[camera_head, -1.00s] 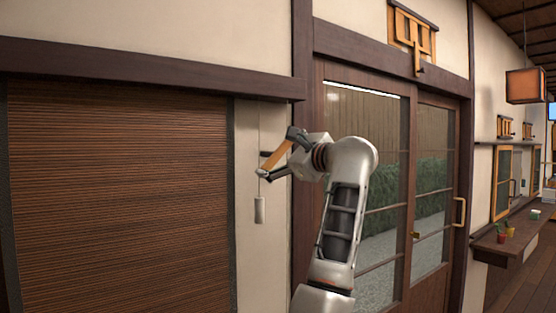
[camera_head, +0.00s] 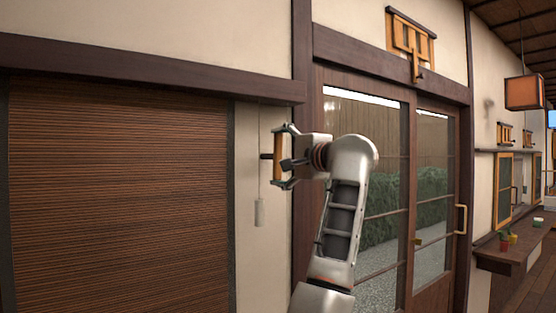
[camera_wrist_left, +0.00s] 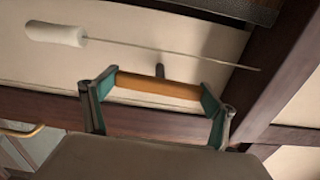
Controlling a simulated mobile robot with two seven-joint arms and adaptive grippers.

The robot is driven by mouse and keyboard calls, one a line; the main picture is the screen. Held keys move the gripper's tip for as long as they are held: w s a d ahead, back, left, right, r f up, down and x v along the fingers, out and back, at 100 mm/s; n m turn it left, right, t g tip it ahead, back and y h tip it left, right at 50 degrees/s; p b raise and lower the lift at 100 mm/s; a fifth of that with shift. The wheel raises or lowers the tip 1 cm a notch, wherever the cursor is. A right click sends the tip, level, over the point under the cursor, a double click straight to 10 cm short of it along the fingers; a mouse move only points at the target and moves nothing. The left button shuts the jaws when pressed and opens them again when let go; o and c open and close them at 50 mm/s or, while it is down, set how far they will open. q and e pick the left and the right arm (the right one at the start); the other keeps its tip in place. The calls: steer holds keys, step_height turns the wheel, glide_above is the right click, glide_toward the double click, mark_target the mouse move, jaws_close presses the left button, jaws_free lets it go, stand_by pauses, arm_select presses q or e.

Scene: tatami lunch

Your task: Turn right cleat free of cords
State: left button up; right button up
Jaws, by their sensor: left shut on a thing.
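The cleat (camera_head: 278,152) is a wooden bar on a short dark peg by the wall, between the blind and the door. It stands upright in the head view. My left gripper (camera_head: 281,157) is shut on the bar, with one finger at each end. In the left wrist view the bar (camera_wrist_left: 160,87) spans between the green finger pads. A thin cord (camera_head: 260,120) hangs just left of the peg, ending in a pale weight (camera_head: 260,212). In the wrist view the cord (camera_wrist_left: 190,56) passes beside the peg with no visible wrap; touching cannot be told. My right gripper is out of view.
A brown slatted blind (camera_head: 120,195) covers the left. A dark wooden post (camera_head: 301,60) and glazed sliding doors (camera_head: 430,190) lie close to the right of the cleat. A wall shelf (camera_head: 510,245) with small pots stands at far right.

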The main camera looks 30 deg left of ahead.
arm_select(q)
steer(key=shift+r+n, duration=0.15)
steer(key=shift+n, duration=0.15)
steer(key=o, duration=1)
steer(key=shift+o, duration=0.2)
